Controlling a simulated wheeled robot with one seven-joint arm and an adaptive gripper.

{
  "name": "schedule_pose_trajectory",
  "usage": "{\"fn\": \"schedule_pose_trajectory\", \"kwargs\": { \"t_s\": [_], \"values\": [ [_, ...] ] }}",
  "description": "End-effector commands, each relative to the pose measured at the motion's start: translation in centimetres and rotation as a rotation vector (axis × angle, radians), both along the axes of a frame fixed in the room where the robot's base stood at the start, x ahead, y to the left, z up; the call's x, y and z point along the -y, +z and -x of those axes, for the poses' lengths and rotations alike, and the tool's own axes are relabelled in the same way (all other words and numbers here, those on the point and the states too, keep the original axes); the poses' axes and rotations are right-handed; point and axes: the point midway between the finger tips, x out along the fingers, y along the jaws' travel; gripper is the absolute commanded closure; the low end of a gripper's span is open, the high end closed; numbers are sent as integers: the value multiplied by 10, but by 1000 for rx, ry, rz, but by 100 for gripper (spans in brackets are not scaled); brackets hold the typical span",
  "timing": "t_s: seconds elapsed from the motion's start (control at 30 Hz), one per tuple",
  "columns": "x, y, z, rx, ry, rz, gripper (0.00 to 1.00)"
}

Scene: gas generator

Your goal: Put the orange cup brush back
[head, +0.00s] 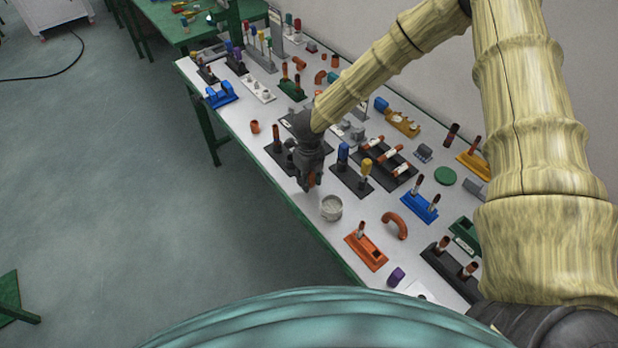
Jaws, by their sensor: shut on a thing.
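My gripper (311,184) points down over the near-left part of the white table. It is shut on a small orange-brown thing, which I take as the orange cup brush (312,179); the fingers hide most of it. An orange holder (372,262) lies to the right and nearer.
The grey round container (332,207) stands just right of my gripper. A black stand with blue and yellow tools (352,182) is behind it. An orange curved pipe (395,224) lies right of the orange holder. The table's left edge (290,203) is close to my gripper.

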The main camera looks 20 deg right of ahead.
Motion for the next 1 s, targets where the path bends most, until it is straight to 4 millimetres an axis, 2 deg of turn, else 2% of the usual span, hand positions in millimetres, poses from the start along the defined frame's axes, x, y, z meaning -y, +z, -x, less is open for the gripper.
{"fn": "schedule_pose_trajectory", "kwargs": {
  "t_s": [1.0],
  "values": [
    [0,-23,0,0,-1,0,85]
  ]
}}
